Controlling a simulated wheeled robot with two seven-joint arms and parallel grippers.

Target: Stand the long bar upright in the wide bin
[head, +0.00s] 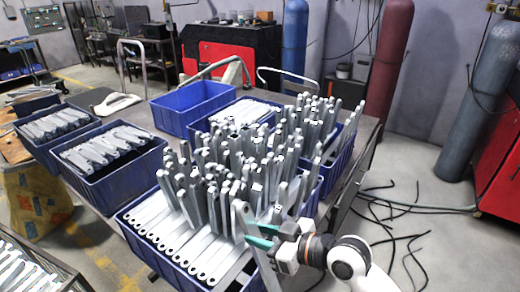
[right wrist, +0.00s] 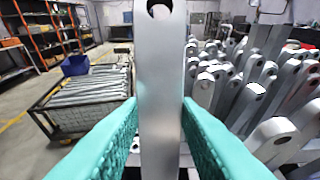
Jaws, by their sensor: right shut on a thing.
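The long bar (head: 243,222) is a flat grey metal strip with a hole near its top end. My right gripper (head: 260,236) is shut on it, at the right side of the front blue bin. In the right wrist view the bar (right wrist: 160,90) stands nearly upright between the teal fingers, its top above them; its lower end is hidden. The wide front bin (head: 148,252) holds a row of flat-lying bars at its left and many upright bars behind and to the right. I cannot tell whether the held bar touches the bin. My left gripper is not in view.
More upright bars crowd the bin (head: 345,160) behind. An empty blue bin (head: 180,122) stands at the back of the table. Two bins of flat bars (head: 85,180) stand at left. A wire cage (right wrist: 60,122) of bars stands at the lower left.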

